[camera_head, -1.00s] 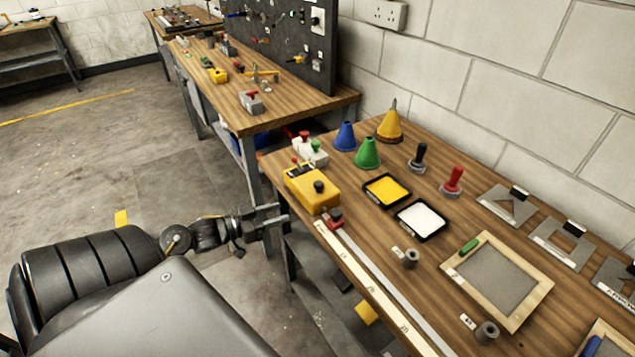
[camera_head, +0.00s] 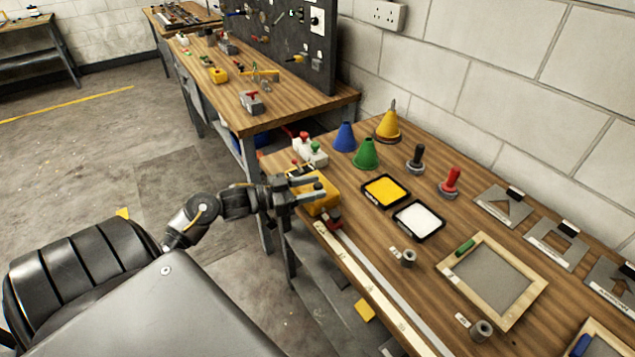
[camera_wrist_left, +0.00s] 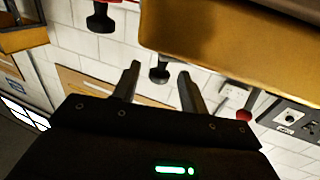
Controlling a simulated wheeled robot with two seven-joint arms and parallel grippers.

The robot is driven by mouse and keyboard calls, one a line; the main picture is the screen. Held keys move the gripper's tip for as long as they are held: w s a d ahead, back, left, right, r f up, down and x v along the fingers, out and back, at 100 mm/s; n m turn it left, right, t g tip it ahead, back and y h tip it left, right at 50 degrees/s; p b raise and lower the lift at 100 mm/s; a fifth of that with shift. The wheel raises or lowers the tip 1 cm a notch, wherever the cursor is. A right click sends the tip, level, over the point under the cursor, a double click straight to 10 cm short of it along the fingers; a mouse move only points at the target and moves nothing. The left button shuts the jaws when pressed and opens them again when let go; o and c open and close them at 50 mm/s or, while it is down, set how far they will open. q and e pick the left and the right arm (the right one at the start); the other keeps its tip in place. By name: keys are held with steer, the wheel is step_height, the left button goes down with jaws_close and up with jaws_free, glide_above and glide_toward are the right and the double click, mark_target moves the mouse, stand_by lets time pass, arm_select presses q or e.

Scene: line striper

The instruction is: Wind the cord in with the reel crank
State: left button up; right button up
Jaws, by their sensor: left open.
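The yellow box (camera_head: 322,206) stands at the near left end of the bench. Its black knob, visible on top earlier, is hidden behind my gripper in the head view. My left gripper (camera_head: 318,189) is open, with its fingers reaching over the top of this box. In the left wrist view, which is upside down, the fingers (camera_wrist_left: 159,76) are spread. A dark knob (camera_wrist_left: 160,73) appears between their tips, and I cannot tell whether they touch it. A large yellow surface (camera_wrist_left: 235,45) fills the upper right there. No cord can be made out.
A white box with red and green buttons (camera_head: 311,151) stands behind. Blue (camera_head: 345,137) and green (camera_head: 366,154) cones, a yellow tray (camera_head: 386,190) and a white tray (camera_head: 419,219) lie to the right. A long ruler (camera_head: 365,285) runs along the front edge.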

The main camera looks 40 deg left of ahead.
mark_target(316, 189)
arm_select(q)
steer(key=shift+x, duration=1)
steer(key=shift+a, duration=0.1)
jaws_close()
steer(key=shift+r+n+t+y+p, duration=0.15)
steer(key=shift+n+t+y+p, duration=0.2)
steer(key=shift+p, duration=0.45)
steer(key=n+y+p, duration=0.1)
steer(key=t+y+p, duration=0.1)
steer(key=shift+w+d+r+n+y, duration=0.1)
steer(key=shift+w+d+n+y, duration=0.1)
steer(key=shift+d+n+y, duration=0.15)
steer(key=n+y+p, duration=0.1)
steer(key=n+y, duration=0.1)
steer(key=shift+w+t+y+p, duration=0.2)
steer(key=shift+t+y+p, duration=0.15)
steer(key=shift+y+p, duration=0.05)
steer(key=shift+w+n+y+p, duration=0.15)
steer(key=shift+n+y+p, duration=0.35)
steer(key=shift+y, duration=0.6)
